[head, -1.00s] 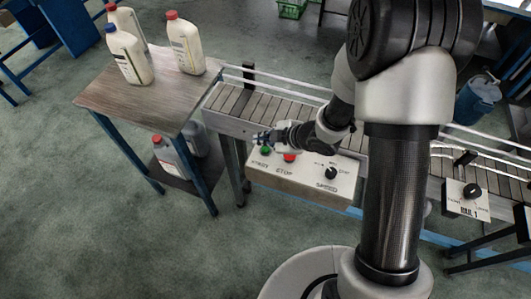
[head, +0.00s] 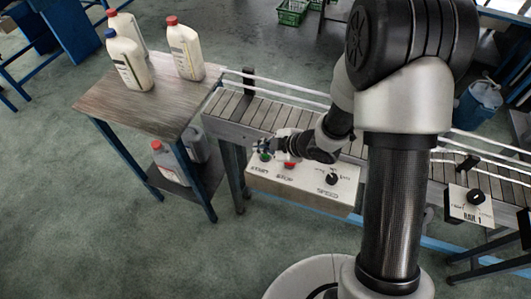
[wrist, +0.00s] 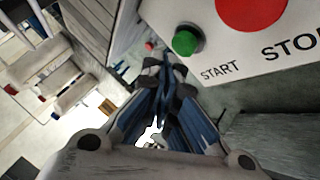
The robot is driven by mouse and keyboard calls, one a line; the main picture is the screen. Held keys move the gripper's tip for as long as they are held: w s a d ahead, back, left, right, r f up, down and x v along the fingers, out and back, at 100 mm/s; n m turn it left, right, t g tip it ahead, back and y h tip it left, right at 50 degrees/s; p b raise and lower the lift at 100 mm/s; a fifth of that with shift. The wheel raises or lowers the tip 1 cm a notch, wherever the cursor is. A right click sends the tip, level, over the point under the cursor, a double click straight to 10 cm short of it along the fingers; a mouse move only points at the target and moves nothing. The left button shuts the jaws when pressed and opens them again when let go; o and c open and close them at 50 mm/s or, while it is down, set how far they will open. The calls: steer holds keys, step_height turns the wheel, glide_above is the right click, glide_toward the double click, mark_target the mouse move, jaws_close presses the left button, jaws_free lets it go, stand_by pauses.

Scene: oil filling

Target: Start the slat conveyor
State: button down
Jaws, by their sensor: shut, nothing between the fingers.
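The control box (head: 305,180) hangs on the near side of the slat conveyor (head: 262,112). It carries a green START button (head: 265,157), a red STOP button (head: 290,163) and a black SPEED knob (head: 331,179). In the wrist view the green button (wrist: 186,41) and the red button (wrist: 250,8) stand out from the white panel. My gripper (wrist: 166,65) is shut and empty. In the wrist view its fingertips are just left of the green button; I cannot tell whether they touch it. In the head view my gripper (head: 262,145) is right at the button.
A wooden-topped table (head: 140,107) with several bottles stands left of the conveyor, with grey bottles on its lower shelf. A RAIL 1 knob box (head: 468,203) is at the right. The floor (head: 110,230) in front is clear.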

steer(key=shift+f, duration=0.1)
stand_by(0.5)
steer(key=shift+f+b, duration=0.35)
steer(key=shift+b, duration=0.05)
